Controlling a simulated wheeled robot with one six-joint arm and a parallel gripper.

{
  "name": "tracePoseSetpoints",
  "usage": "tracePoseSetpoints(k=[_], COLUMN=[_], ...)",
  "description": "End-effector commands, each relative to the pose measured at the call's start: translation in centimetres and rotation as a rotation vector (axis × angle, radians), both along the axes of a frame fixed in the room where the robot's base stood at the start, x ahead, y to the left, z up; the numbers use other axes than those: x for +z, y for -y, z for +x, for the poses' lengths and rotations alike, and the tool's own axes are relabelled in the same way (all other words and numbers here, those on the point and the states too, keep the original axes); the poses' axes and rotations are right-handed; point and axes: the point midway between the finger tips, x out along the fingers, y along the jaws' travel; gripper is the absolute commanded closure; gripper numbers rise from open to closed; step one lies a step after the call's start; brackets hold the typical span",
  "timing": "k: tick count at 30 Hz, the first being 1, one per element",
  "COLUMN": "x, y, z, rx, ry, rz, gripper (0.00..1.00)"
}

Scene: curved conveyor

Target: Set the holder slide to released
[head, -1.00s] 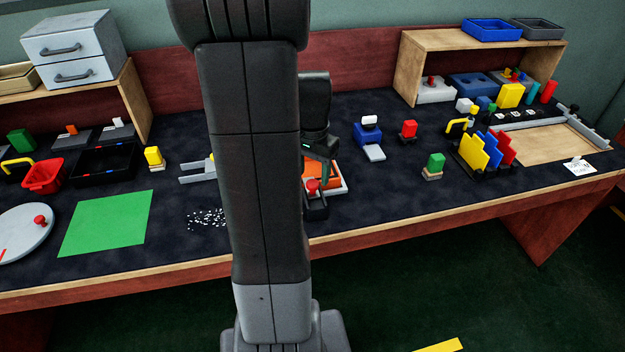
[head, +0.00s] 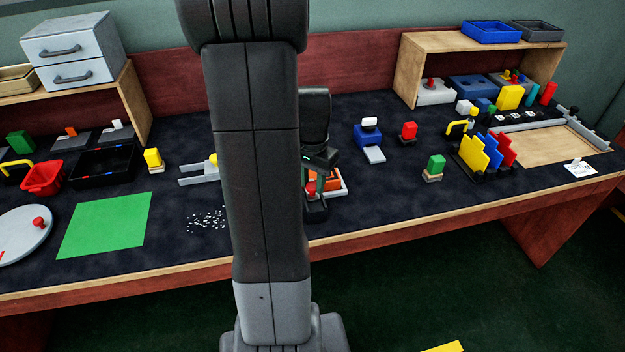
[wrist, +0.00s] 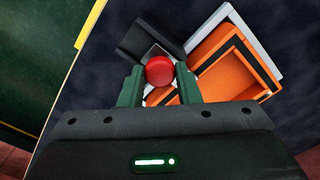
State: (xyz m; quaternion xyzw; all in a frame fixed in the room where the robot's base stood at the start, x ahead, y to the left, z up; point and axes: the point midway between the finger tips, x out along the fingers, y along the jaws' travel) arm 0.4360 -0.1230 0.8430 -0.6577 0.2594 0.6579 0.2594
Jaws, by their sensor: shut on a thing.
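A red round knob (wrist: 159,71) shows between the two green fingers of my gripper (wrist: 158,84) in the wrist view. My gripper is shut on this knob. A black block (wrist: 142,38) lies just beyond the knob. To the right is an orange holder part (wrist: 228,62) with a dark strip across it, in a pale grey frame (wrist: 268,62). In the head view my gripper is low over the orange part (head: 331,185), partly behind my arm.
The table's wooden front edge (head: 400,225) runs close to the holder. A green mat (head: 107,223) lies at left.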

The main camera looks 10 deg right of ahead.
Motion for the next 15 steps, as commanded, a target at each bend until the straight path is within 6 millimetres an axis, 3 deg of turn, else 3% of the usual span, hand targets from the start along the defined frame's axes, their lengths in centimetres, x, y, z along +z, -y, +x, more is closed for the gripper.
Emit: tracePoseSetpoints(k=[8,15], x=[0.0,0.0], y=[0.1,0.1], z=[-3.2,-3.5], rx=[0.000,0.000], ry=[-0.001,-0.006], rz=[0.000,0.000], gripper=[1.00,1.00])
